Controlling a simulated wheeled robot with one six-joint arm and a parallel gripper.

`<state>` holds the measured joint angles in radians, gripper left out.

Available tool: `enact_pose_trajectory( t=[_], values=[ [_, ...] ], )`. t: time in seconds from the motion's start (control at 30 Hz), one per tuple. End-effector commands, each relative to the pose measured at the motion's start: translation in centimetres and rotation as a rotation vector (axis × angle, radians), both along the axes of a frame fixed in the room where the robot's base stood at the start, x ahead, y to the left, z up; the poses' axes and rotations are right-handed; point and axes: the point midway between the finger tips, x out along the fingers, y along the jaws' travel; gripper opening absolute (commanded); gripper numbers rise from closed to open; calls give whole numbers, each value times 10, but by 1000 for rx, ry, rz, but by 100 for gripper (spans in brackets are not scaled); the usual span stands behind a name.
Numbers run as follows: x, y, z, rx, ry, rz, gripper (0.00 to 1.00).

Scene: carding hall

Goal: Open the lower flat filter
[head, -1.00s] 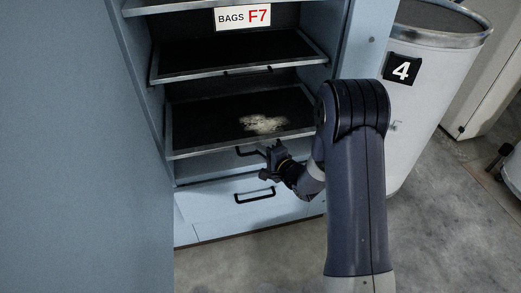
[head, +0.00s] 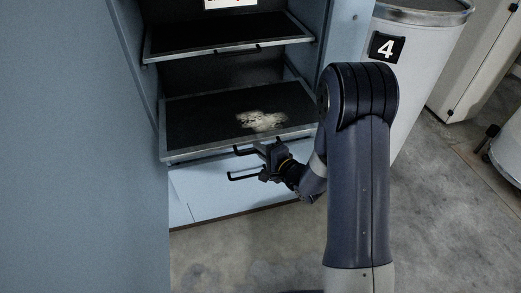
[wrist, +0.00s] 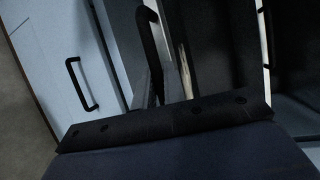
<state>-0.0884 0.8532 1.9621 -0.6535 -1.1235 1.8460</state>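The lower flat filter (head: 205,125) is a dark mesh panel in a grey metal frame with a patch of pale fluff on it. It sticks out of the cabinet front, well past the upper filter (head: 225,33). Its black bar handle (head: 243,151) is on the front edge. My gripper (head: 266,152) is at the right part of this handle and appears shut on it. In the wrist view the handle (wrist: 149,35) runs down to the fingers (wrist: 153,85), whose tips are partly hidden.
Below the filter is a pale blue panel (head: 205,190) with another black handle (head: 240,177), also seen in the wrist view (wrist: 80,85). A blue wall or door (head: 75,150) fills the left. A white drum marked 4 (head: 415,60) stands right. Concrete floor is clear in front.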

Motion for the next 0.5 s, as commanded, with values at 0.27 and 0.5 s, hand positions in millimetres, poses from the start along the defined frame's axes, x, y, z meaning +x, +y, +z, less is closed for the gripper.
enact_pose_trajectory(
  t=[0.27,0.5],
  values=[
    [0,0,-1,0,1,1,32],
    [-1,-1,0,0,0,0,32]
  ],
)
